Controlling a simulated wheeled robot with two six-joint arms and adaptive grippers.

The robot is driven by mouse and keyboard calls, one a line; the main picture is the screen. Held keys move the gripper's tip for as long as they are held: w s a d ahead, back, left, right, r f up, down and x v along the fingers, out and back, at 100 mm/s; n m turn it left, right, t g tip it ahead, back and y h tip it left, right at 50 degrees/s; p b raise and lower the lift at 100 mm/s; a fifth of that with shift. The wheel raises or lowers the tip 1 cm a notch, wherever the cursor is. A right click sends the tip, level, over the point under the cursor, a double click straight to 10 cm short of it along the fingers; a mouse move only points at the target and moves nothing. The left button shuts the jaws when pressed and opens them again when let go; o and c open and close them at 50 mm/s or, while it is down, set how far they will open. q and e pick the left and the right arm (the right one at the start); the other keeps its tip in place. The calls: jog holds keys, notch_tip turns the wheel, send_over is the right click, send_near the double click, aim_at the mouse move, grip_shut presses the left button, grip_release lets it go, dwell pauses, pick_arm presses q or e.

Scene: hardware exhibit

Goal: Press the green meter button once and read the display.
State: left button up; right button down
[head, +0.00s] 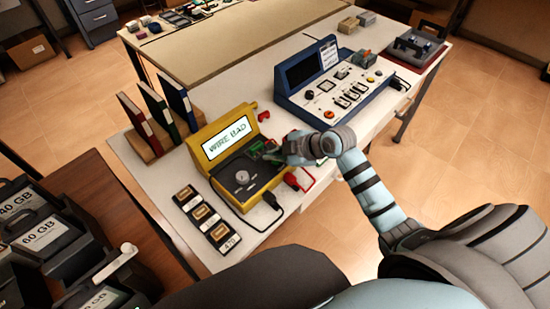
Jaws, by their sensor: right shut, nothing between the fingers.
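The yellow meter (222,171) stands on the white table. Its lit display (226,137) reads "WIRE BAD". A round dial (242,178) sits on its dark face. My right gripper (265,152) is shut and empty at the meter's upper right part, beside a small green patch (256,147), which may be the button. The gripper partly covers that spot, and I cannot tell whether it touches. My left gripper is not in view.
A blue console (325,90) stands behind my right arm. Binders (160,108) stand left of the meter. Several labelled blocks (203,213) lie in front of it. Red clips (298,180) and a black cable lie at its right. Black cases (40,235) fill the left shelf.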

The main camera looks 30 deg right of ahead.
aim_at(275, 163)
jog(key=shift+r, duration=0.35)
notch_tip(275, 163, up, 5)
jog(key=p, duration=0.5)
jog(key=shift+r, duration=0.1)
dwell(0.5)
